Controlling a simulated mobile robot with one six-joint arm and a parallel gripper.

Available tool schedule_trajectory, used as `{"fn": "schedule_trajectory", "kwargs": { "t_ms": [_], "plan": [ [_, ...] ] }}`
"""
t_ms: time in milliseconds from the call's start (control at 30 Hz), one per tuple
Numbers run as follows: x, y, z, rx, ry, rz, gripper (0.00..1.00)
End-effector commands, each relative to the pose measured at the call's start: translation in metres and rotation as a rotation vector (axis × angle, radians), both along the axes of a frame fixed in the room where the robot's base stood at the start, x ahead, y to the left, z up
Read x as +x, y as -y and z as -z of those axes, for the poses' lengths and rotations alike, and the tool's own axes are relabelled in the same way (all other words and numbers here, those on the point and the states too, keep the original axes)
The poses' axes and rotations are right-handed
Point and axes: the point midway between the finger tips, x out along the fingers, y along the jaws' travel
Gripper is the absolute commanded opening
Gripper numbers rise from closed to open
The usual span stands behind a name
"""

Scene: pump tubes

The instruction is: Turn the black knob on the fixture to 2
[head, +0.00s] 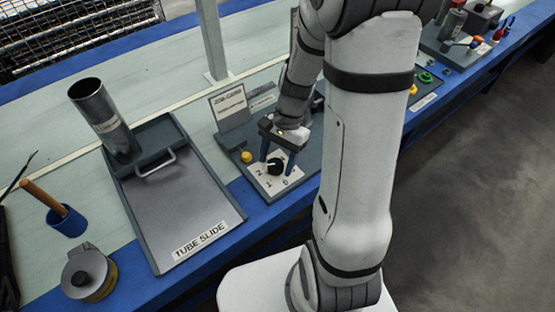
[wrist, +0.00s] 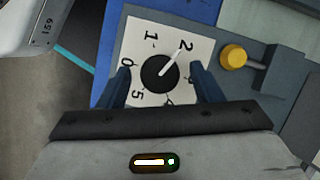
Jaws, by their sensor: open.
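The black knob (wrist: 158,76) is round and sits in the middle of a white dial plate (wrist: 139,35) with numbers around it. Its white pointer line is aimed at the 2 in the wrist view. The knob (head: 275,168) also shows in the head view, on the grey fixture. My gripper (wrist: 160,70) is open, with one blue finger on each side of the knob and gaps between fingers and knob. In the head view my gripper (head: 277,163) points down over the dial. The lower part of the dial plate is partly hidden by my gripper.
A yellow button (head: 246,157) sits beside the dial on the fixture. A sign (head: 230,105) and a post (head: 211,45) stand behind.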

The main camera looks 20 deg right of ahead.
Motion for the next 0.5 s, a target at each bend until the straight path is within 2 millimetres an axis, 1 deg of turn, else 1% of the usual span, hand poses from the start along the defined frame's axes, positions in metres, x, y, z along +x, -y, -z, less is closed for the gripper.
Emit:
{"fn": "schedule_trajectory", "kwargs": {
  "t_ms": [233, 267, 500],
  "plan": [
    [-0.0002, -0.0002, 0.001, 0.0, 0.001, 0.0, 0.59],
    [-0.0002, -0.0002, 0.001, 0.0, 0.001, 0.0, 0.58],
    [-0.0001, -0.0001, 0.0008, 0.0, 0.001, 0.0, 0.38]
  ]
}}
